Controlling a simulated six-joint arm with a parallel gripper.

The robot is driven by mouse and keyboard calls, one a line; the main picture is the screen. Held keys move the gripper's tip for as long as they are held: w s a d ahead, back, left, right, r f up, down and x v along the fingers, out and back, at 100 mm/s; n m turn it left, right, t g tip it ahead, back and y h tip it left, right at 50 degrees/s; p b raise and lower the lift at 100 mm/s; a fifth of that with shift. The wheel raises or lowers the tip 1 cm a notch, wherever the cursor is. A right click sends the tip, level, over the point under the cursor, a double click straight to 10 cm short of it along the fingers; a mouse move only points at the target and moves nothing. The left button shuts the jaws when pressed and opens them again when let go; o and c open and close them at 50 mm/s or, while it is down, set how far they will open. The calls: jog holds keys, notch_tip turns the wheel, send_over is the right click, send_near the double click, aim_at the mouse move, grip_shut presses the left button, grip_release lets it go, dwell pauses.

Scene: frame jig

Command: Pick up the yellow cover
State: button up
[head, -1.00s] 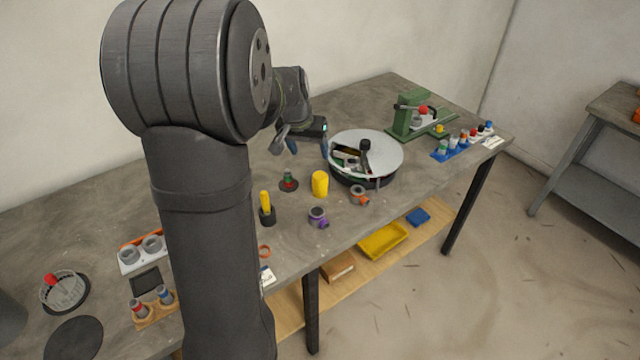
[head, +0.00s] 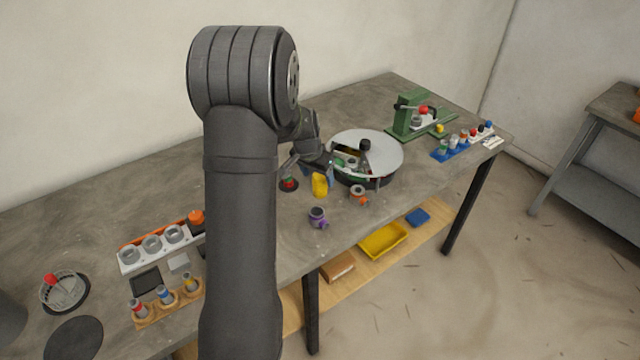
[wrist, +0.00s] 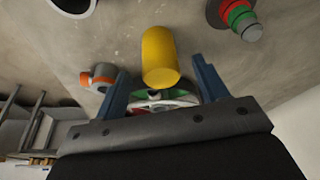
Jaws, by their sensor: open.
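The yellow cover (head: 319,186) is a plain cylinder on the grey table, in front of the round white-topped carousel. In the head view my gripper (head: 317,174) is low over the table at the cover and partly hides it. In the wrist view the cover (wrist: 160,52) lies ahead, between my two blue fingertips (wrist: 161,75). The fingers are open, one on each side of its near end, with a small gap visible on both sides. Nothing is held.
The round carousel (head: 389,147) stands close behind and right of my gripper. A red-and-green stacked part (head: 288,183) is just left of the cover. A grey-and-orange part (head: 358,193) is to the right and a purple part (head: 317,217) in front.

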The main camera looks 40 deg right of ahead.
aim_at(321, 183)
jog(key=shift+x, duration=2.8)
jog(key=shift+d, duration=0.2)
jog(key=c, duration=1.1)
jog(key=shift+o, duration=0.2)
jog(key=shift+r, duration=0.1)
jog(key=shift+r, duration=0.6)
notch_tip(321, 183, up, 3)
jog(key=shift+f, duration=0.15)
jog(key=s+d+r, duration=0.3)
jog(key=s+r, duration=0.5)
jog(key=s, duration=0.3)
jog(key=shift+r, duration=0.3)
jog(key=shift+s, duration=0.1)
